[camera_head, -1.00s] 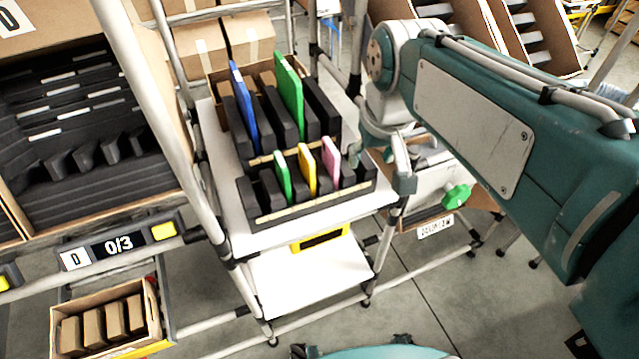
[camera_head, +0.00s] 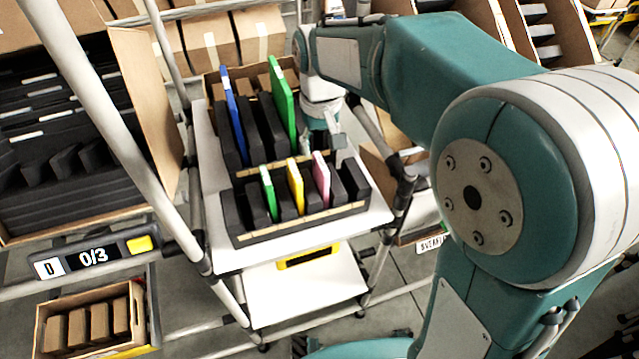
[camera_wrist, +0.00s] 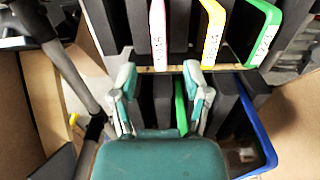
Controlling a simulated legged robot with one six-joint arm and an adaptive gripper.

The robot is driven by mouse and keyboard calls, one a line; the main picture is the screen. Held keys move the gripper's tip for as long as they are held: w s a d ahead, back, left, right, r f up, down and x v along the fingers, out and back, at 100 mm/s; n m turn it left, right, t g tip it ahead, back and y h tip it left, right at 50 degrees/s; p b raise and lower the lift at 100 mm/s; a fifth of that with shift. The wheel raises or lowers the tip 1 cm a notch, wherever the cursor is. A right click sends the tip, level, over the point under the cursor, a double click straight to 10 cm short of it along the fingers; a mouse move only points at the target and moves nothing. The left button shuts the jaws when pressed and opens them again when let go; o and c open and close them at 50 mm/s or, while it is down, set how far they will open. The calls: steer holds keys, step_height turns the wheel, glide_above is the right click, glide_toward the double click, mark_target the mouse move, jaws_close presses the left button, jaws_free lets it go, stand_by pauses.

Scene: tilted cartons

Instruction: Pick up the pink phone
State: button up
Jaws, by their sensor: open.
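The pink phone (camera_head: 320,178) stands upright in a slot of the front black foam rack (camera_head: 300,221), right of the yellow phone (camera_head: 295,185) and the small green phone (camera_head: 268,192). In the wrist view the pink phone (camera_wrist: 158,34) stands at the top, left of the yellow phone (camera_wrist: 213,33) and green phone (camera_wrist: 263,33). My gripper (camera_wrist: 159,78) is open and empty, with its fingertips apart just short of the pink phone and not around it. In the head view my gripper (camera_head: 328,138) hangs behind the front rack, over the right side of the rear rack.
A tall green tablet (camera_head: 283,105) and a blue tablet (camera_head: 234,118) stand in the rear rack, close to my gripper. Both racks are on a white shelf (camera_head: 222,248). Metal frame posts (camera_head: 100,125) rise at left. A carton of brown boxes (camera_head: 95,320) is at lower left.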

mark_target(320, 161)
step_height(320, 161, down, 5)
steer(key=shift+f, duration=0.1)
jaws_close()
